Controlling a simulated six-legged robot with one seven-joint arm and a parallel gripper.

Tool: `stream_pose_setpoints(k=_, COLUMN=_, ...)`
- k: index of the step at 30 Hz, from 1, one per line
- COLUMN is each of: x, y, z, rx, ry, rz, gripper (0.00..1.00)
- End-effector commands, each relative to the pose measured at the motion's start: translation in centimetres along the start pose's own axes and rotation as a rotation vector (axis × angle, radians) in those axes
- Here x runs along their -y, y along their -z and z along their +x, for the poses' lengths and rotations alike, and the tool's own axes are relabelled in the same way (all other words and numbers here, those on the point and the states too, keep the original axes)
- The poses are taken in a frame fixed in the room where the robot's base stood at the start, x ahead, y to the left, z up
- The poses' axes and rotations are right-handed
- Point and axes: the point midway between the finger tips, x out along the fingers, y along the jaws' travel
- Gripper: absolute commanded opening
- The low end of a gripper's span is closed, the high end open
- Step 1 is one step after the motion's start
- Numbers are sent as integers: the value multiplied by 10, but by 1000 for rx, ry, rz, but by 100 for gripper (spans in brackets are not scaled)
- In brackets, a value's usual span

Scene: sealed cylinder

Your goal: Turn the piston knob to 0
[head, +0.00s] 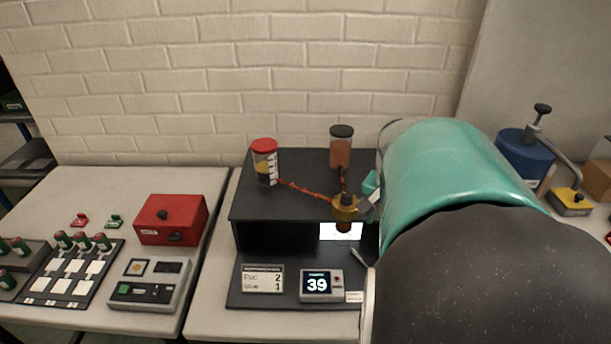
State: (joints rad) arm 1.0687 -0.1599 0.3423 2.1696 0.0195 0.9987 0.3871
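A brass-coloured round fitting (344,213) with a dark top sits at the front edge of the black stand, joined by reddish tubes to two jars. It may be the piston knob; I see no readable setting on it. A small display (317,285) below reads 39. My gripper (366,199) is at the right side of the brass fitting, close to it or touching it; I cannot tell which. My teal and dark arm hides most of the gripper and the stand's right side, so its opening is unclear.
A red-lidded jar (265,163) and a dark-lidded jar (341,148) stand on the black stand (300,210). A card (262,279) lists two lines. A red box (171,219) and panels are left. A blue cylinder (524,158) with a black handle is right.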

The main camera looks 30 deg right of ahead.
Motion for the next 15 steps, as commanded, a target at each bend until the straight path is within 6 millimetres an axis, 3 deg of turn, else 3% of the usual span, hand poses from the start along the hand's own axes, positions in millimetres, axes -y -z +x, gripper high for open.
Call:
stream_pose_setpoints(k=6, x=-47, y=22, z=21, rx=94, ry=-29, rz=264, gripper=52)
stream_pose_setpoints(k=9, x=-58, y=25, z=26, rx=117, ry=-34, rz=328, gripper=52)
stream_pose_setpoints(k=15, x=-62, y=25, z=35, rx=129, ry=-37, rz=355, gripper=52)
